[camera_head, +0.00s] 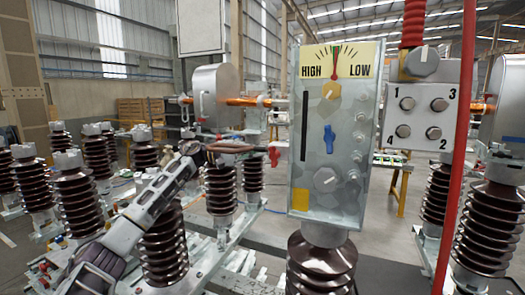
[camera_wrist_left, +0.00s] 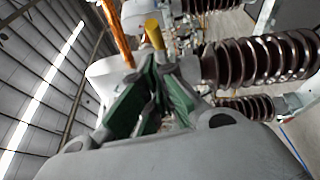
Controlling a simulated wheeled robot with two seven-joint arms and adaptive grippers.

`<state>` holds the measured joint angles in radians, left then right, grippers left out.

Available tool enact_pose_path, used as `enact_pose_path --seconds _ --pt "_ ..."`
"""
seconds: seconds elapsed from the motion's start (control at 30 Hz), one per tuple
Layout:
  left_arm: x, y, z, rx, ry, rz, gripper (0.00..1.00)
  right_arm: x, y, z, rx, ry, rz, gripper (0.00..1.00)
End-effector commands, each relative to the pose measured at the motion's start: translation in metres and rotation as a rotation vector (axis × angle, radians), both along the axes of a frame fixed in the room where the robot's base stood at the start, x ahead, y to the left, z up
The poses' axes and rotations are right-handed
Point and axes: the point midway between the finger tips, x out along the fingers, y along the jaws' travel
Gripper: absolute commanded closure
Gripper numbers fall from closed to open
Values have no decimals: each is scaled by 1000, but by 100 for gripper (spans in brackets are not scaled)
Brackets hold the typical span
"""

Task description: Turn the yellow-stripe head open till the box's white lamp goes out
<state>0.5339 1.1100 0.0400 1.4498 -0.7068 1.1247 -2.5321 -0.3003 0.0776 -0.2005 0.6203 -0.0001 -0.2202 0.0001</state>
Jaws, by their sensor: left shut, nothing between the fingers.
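The tall grey-green box (camera_head: 340,215) stands right of centre in the head view. My left gripper (camera_head: 193,150) is left of the box, below a grey drum (camera_head: 215,92). In the left wrist view its green-padded fingers (camera_wrist_left: 156,68) are shut and empty. A yellow cylinder (camera_wrist_left: 154,33) shows just beyond them; whether it belongs to the yellow-stripe head is unclear.
Brown ribbed insulators (camera_head: 77,195) stand at the left, with others (camera_head: 490,220) at the right. An orange rod (camera_head: 247,101) runs from the drum toward the box. A red handle (camera_head: 273,156) is beside the box.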

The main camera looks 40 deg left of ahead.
Motion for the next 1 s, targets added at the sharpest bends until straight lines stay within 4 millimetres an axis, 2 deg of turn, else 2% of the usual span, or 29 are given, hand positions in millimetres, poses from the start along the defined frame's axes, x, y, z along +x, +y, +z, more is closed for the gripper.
enact_pose_path --seconds 1.0 --pt "47 -67 9 -1 -1 -2 100 0 -4 45 -4 0 1 57"
